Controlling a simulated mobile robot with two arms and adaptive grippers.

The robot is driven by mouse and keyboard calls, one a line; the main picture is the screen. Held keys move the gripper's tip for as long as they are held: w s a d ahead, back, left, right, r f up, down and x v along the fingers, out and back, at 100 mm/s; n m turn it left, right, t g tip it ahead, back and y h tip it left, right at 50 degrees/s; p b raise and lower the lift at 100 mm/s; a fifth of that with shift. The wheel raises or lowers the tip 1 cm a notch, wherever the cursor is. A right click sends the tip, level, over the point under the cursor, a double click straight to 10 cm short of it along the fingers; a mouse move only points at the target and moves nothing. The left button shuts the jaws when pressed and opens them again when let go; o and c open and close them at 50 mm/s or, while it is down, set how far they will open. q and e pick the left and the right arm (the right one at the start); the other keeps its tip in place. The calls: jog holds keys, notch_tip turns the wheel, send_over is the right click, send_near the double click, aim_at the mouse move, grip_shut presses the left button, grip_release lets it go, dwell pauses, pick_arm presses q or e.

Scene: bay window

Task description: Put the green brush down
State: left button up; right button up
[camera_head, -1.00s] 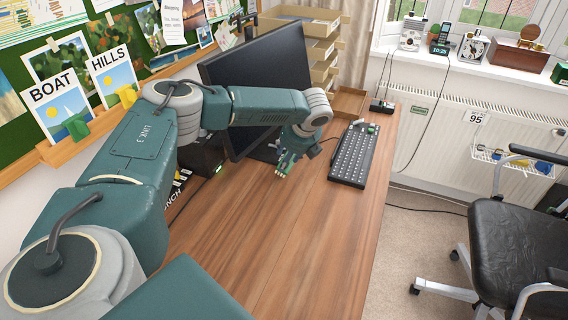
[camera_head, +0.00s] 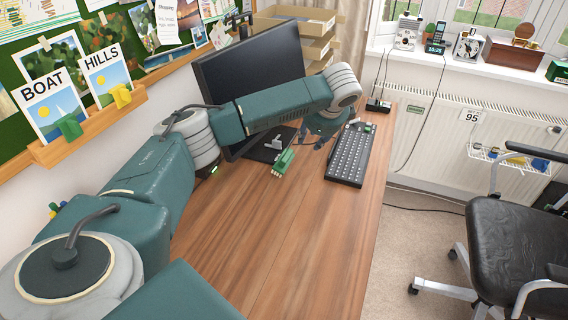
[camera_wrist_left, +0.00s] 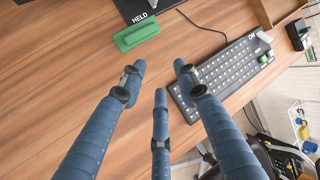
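The green brush (camera_head: 284,161) lies on the wooden desk (camera_head: 262,235) in front of the monitor, with its pale bristle end toward the front. In the left wrist view the brush (camera_wrist_left: 136,33) rests on the desk beside the black monitor base. My left gripper (camera_head: 321,137) is to the right of the brush, apart from it, near the keyboard. In the left wrist view its blue fingers (camera_wrist_left: 160,75) are spread and empty, with bare desk between them and the brush. My right gripper is in neither view.
The black keyboard (camera_head: 350,154) lies just right of my left gripper. The monitor (camera_head: 250,72) stands behind on its base. The front of the desk is clear. An office chair (camera_head: 510,240) stands to the right, below the radiator.

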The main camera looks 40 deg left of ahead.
aim_at(289, 156)
pick_arm(q)
jog(key=a+f+n, duration=0.3)
jog(key=f+n, duration=0.1)
jog(key=n, duration=0.1)
jog(key=w+a+f+n, duration=0.1)
jog(key=a+f+n, duration=0.2)
jog(key=n, duration=0.3)
jog(key=a+f+n, duration=0.3)
jog(key=f+n, duration=0.2)
jog(key=shift+w+a+f+g, duration=0.1)
jog(key=shift+w+f+g, duration=0.15)
jog(key=shift+w+g, duration=0.05)
jog(key=shift+c, duration=0.5)
grip_shut()
